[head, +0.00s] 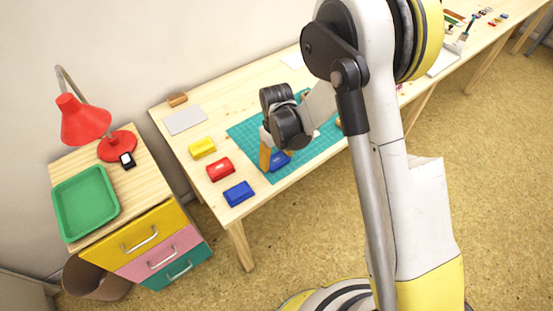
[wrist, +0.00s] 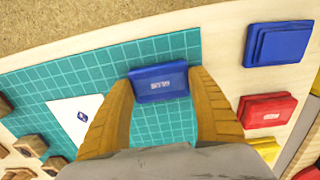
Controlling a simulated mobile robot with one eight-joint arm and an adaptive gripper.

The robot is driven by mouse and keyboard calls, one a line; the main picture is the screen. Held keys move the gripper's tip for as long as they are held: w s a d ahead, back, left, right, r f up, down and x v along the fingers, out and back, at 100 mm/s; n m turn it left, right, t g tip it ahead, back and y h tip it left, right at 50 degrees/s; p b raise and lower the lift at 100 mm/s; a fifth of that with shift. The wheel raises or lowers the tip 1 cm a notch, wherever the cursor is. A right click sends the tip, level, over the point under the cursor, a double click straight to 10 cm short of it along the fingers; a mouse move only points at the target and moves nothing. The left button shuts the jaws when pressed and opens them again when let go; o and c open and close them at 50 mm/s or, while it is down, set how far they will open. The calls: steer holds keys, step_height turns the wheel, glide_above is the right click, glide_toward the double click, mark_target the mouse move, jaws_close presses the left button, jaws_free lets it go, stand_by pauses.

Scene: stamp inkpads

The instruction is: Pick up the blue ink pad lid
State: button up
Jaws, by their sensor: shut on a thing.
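I cannot tell whether the lid touches the mat. A blue ink pad (head: 238,193) lies on the bare wood left of the mat; it also shows in the wrist view (wrist: 278,43).
A red ink pad (head: 220,169) and a yellow one (head: 202,147) lie behind the blue pad. A grey plate (head: 185,121) lies farther back. In the wrist view a white card (wrist: 78,115) and several wooden stamps (wrist: 30,145) are on the left. A drawer cabinet holds a green tray (head: 113,208).

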step_height(320, 180, up, 5)
steer(key=shift+f+p, duration=0.2)
steer(key=shift+p, duration=0.95)
steer(key=s+d+r+p, duration=0.1)
steer(key=d+r+p, duration=0.15)
steer(key=d, duration=0.25)
steer(key=d+r+p, duration=0.1)
steer(key=d+r, duration=0.3)
steer(key=d, duration=0.2)
steer(key=b, duration=0.5)
glide_above(238, 192)
step_height(238, 192, down, 3)
steer(key=shift+f+m, duration=0.15)
steer(key=shift+m, duration=0.25)
step_height(238, 192, down, 6)
steer(key=b, duration=0.5)
steer(key=shift+r, duration=0.2)
steer(key=shift+f+b, duration=0.6)
steer(key=shift+b, duration=0.45)
